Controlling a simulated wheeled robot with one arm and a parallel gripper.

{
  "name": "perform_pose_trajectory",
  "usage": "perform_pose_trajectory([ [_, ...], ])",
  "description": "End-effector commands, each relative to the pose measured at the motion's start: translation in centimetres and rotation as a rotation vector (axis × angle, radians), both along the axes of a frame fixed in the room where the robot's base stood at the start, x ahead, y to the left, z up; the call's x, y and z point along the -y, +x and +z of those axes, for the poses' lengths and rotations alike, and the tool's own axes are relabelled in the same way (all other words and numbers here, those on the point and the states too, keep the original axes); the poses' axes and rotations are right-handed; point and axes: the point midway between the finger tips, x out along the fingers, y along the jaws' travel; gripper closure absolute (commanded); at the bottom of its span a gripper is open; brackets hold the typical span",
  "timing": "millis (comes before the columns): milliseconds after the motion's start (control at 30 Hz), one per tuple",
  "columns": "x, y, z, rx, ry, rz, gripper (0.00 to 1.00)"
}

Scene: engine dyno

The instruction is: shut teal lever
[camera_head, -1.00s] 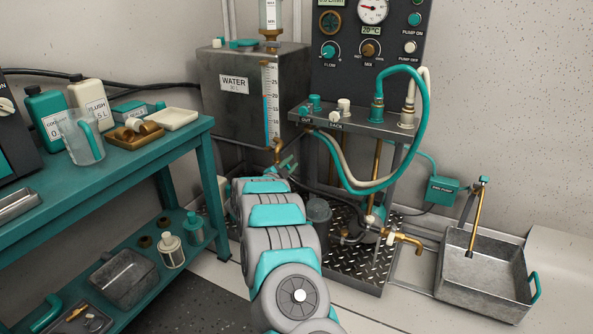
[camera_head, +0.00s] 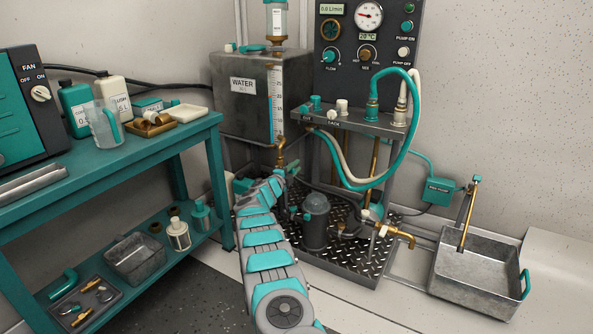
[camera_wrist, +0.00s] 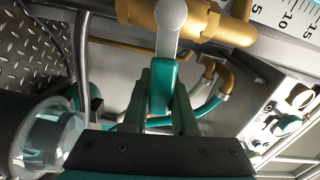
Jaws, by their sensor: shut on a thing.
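In the wrist view, a teal lever (camera_wrist: 161,82) hangs from a brass valve (camera_wrist: 231,30) with a pale round cap at the pivot. My gripper (camera_wrist: 163,100) is shut on the lever, with one dark teal finger on each side of it. The lever's lower end is partly hidden between the fingers. In the head view, my gripper (camera_head: 281,174) is at the brass valve (camera_head: 280,150) under the grey water tank (camera_head: 240,118). The lever is too small and covered there to make out clearly.
A dark canister (camera_head: 315,222) stands on the tread-plate base (camera_head: 345,255), just right of my arm. The teal bench (camera_head: 165,138) is on the left. Teal and cream hoses (camera_head: 422,130) loop at the right. A metal basin (camera_head: 475,285) sits on the right floor.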

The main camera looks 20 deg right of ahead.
Motion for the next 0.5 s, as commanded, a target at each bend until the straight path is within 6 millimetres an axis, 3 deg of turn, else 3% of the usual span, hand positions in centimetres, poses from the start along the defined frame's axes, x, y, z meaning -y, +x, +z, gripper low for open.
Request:
perform_pose_trajectory([
  [500,-0.13,0.32,-1.15,0.118,0.093,0.002,1.0],
])
